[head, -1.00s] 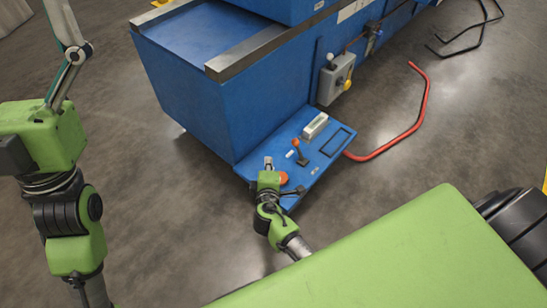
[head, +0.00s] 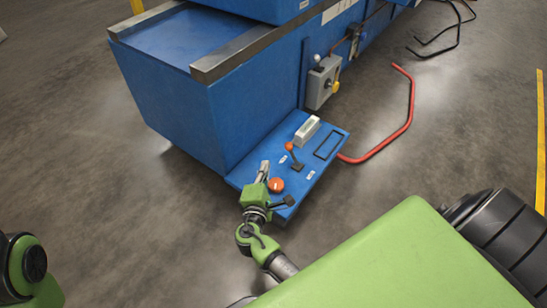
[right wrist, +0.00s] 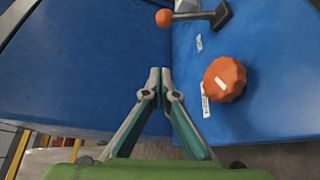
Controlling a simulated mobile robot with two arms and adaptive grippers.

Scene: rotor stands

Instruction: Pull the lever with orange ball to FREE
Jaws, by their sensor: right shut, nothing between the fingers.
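The lever's orange ball (head: 289,147) tops a dark stick on the blue panel (head: 318,168), leaning away from its dark base (head: 297,166). In the right wrist view the ball (right wrist: 164,17) is at the top, its stick running right. White labels (head: 283,159) lie beside the lever; their wording is too small to read. My right gripper (head: 265,166) is shut and empty, over the panel's left edge, apart from the ball. In the right wrist view the fingertips (right wrist: 160,72) are below the ball in the picture. My left gripper is out of view.
A large orange knob (head: 276,185) sits close to the right gripper, and a dark handle (head: 284,202) is at the panel's near edge. The blue machine body (head: 185,100) rises at left. A red bent bar (head: 408,110) is at right.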

